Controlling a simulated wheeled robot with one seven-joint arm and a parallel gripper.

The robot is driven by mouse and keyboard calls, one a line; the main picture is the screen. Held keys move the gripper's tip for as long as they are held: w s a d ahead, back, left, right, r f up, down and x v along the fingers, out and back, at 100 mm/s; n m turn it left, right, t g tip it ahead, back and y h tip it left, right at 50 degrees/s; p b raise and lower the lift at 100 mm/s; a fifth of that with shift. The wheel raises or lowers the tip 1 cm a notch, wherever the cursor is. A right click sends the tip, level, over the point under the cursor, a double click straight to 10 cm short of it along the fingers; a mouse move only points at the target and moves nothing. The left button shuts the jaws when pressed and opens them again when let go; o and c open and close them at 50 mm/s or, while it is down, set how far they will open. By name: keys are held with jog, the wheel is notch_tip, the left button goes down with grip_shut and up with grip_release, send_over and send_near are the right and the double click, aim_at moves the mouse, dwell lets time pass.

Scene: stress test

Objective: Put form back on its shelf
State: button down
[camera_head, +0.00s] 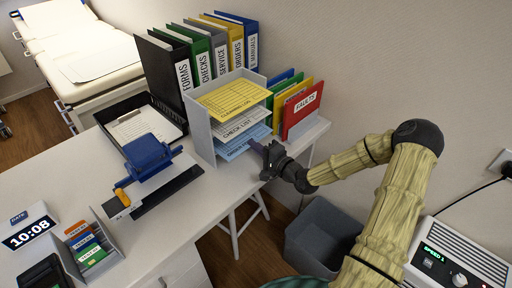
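A grey tiered shelf unit (198,131) stands on the white desk near its right edge. A yellow form (234,98) lies on its top level, a white check list form (240,124) on the middle level and a blue form (240,144) on the bottom level. Which form the task means is not clear. My gripper (266,153) is dark and is just right of the unit's lower front, close to the blue form. Its fingers are small and dark, so I cannot tell whether they are open, or touch or hold anything.
Labelled binders (195,58) stand behind the unit; coloured folders (300,108) stand right of it. A black tray (174,115) with paper and a blue punch (147,157) are on the left. A grey bin (318,232) stands below the desk's right edge.

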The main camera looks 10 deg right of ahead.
jog(key=shift+w+a, duration=0.35)
jog(key=shift+w, duration=0.15)
dwell(0.7)
jog(key=c, duration=1.6)
grip_release()
jog(key=shift+s+d, duration=0.1)
jog(key=v, duration=1.7)
jog(key=shift+p, duration=0.35)
jog(key=shift+s, duration=0.1)
